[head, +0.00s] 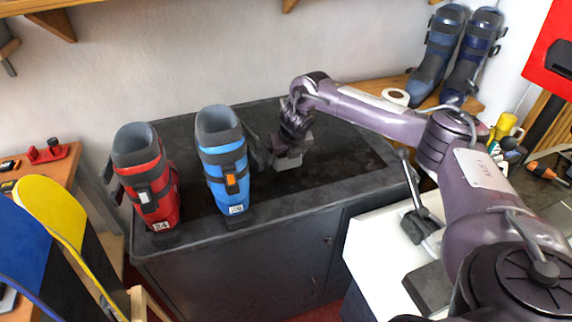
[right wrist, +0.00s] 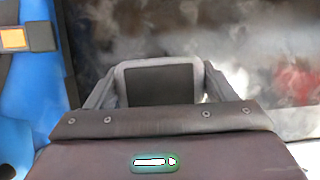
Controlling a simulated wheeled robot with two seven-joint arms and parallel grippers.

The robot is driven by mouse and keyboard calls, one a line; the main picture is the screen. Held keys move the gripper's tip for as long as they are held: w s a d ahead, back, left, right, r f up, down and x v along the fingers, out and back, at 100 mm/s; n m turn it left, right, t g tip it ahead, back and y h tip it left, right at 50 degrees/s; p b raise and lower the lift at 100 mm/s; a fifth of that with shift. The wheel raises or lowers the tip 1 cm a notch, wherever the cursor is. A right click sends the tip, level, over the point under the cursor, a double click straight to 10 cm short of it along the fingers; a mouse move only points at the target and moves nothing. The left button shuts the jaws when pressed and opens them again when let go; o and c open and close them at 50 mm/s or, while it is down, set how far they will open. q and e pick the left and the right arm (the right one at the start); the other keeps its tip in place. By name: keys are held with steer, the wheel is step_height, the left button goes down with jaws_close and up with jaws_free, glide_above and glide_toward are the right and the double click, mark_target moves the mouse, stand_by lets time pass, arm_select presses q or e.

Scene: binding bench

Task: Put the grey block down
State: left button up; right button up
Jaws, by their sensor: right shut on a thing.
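The grey block (head: 289,161) is in my right gripper (head: 292,147), over the dark bench top just right of the blue boot. In the right wrist view the block (right wrist: 160,84) shows a dark face with a lighter grey rim, and the fingers of my right gripper (right wrist: 158,88) close on it from both sides. I cannot tell whether its underside touches the bench top (head: 340,163). My left gripper is not in view.
A blue boot (head: 224,160) stands close to the left of the block, and a red boot (head: 147,178) stands farther left. The bench top is clear to the right. A tape roll (head: 396,97) and dark blue boots (head: 440,55) are at the back right.

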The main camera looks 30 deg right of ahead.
mark_target(286, 176)
steer(key=shift+f, duration=0.3)
step_height(286, 176, down, 4)
steer(key=shift+r+p, duration=0.2)
steer(key=shift+p, duration=0.2)
steer(key=shift+f, duration=0.4)
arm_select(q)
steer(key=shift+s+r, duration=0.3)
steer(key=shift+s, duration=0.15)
arm_select(e)
steer(key=o, duration=1.1)
steer(key=shift+c, duration=0.2)
